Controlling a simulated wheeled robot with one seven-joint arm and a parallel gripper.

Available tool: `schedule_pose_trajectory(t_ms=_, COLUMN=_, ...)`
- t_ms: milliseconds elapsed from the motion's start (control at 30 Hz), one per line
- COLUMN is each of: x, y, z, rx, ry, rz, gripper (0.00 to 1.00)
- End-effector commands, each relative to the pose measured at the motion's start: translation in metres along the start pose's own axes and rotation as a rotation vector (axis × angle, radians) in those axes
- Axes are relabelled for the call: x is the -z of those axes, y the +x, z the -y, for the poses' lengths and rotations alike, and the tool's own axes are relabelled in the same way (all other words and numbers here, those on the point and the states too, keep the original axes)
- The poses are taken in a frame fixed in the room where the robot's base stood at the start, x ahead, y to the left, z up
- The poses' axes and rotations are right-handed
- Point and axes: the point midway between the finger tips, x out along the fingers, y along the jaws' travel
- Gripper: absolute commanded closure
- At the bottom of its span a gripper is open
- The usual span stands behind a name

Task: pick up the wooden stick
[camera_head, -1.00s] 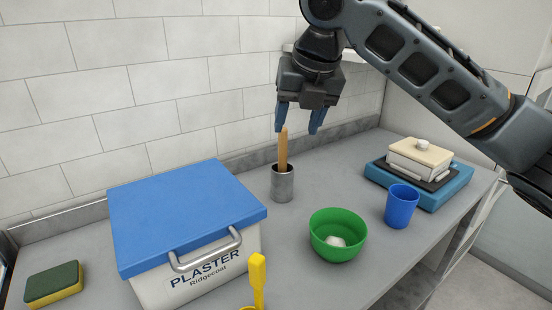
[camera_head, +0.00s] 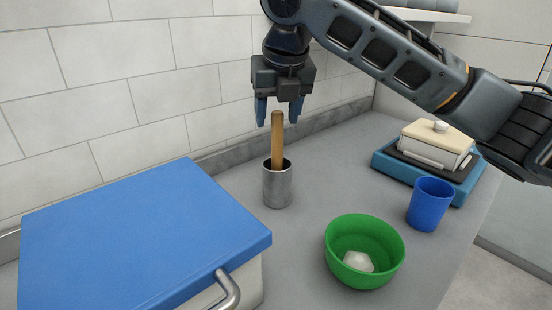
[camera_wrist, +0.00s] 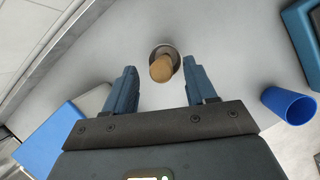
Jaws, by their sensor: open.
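The wooden stick (camera_head: 278,139) stands nearly upright in a metal cup (camera_head: 277,187) on the counter, its lower end hidden inside. My gripper (camera_head: 278,116) is open and empty, pointing down, with its blue fingertips around the height of the stick's top. In the wrist view the stick (camera_wrist: 161,69) shows end-on in the cup (camera_wrist: 174,52), ahead of the fingertips and between their lines. My gripper also shows in the wrist view (camera_wrist: 160,80), its two fingers spread apart.
A blue-lidded box (camera_head: 135,240) with a metal handle stands at the left. A green bowl (camera_head: 385,235) with a white lump, a blue cup (camera_head: 430,205) and a blue-based block stack (camera_head: 436,145) are at the right. The tiled wall (camera_head: 100,90) is close behind.

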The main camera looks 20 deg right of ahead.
Motion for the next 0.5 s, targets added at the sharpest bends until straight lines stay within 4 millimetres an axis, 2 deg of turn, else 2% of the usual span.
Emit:
schedule_pose_trajectory(t_ms=300, x=0.001, y=0.042, z=0.003, rx=0.001, ry=0.002, rz=-0.002, gripper=0.44)
schedule_pose_trajectory(t_ms=500, x=0.001, y=0.049, z=0.002, rx=0.000, ry=0.001, rz=0.001, gripper=0.44)
